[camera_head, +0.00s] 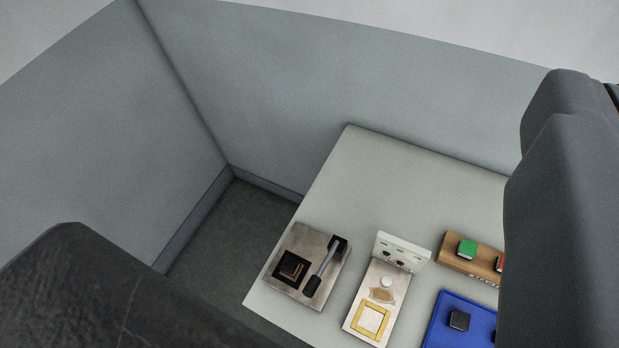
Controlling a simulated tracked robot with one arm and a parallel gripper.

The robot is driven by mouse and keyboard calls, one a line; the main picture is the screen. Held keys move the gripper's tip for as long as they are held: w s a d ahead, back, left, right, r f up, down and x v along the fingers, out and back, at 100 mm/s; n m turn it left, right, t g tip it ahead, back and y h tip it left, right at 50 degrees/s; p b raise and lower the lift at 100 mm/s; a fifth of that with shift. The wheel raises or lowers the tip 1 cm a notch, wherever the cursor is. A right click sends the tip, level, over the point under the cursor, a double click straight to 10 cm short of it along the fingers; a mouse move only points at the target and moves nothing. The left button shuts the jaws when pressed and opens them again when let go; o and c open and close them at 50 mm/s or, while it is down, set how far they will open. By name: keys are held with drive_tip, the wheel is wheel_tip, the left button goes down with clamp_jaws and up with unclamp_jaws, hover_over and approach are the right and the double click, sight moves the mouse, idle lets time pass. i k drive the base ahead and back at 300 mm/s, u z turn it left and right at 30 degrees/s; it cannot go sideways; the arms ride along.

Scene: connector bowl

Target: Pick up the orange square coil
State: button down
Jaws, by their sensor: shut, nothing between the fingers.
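My gripper's fingertips do not show. Dark parts of my own body fill the lower left corner and the right side, and hide the right part of the table.
The plate also bears a dark lever-like part (324,264). A white upright panel (402,251) stands behind the pale base. A wooden block (455,262) with green and red pieces and a blue tray (444,334) with a black piece (459,320) are at right. The table's back (385,175) is clear.

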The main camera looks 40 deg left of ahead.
sight(290, 266)
drive_tip(key=k, duration=1.45)
drive_tip(key=u, duration=0.4)
